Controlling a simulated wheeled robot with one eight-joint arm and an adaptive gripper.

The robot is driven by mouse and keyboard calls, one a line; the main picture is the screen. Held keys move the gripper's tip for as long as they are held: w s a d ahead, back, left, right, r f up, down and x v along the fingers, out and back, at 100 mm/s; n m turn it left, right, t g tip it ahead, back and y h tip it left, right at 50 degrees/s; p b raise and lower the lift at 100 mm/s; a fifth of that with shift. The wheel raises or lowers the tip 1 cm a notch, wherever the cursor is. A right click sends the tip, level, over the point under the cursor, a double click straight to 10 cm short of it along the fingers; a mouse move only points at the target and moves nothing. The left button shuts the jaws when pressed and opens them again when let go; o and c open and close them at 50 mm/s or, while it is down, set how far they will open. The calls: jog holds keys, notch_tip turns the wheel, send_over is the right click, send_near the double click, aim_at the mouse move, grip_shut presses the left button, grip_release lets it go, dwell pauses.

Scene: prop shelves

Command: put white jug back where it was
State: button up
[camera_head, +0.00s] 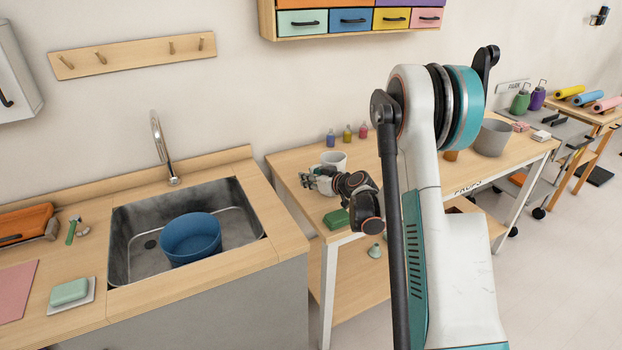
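A white vessel (335,158), which looks like the white jug, shows on the wooden props table (290,160), near its left end. Only its upper part is visible; my gripper hides the rest, including any handle. My gripper (308,178) is just in front of and below it in the picture, with its fingers pointing left. The fingers are small and overlap, so I cannot tell whether they are open or shut, or whether they touch the vessel.
A green block (336,219) lies near the table's front edge, beside my wrist. Several small bottles (347,134) stand behind the vessel. A grey pot (492,137) is farther right. Left is a sink (128,268) holding a blue tub (190,240).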

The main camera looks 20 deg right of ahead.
jog(key=shift+r, duration=0.2)
jog(key=p+v, duration=0.3)
jog(key=v, duration=0.9)
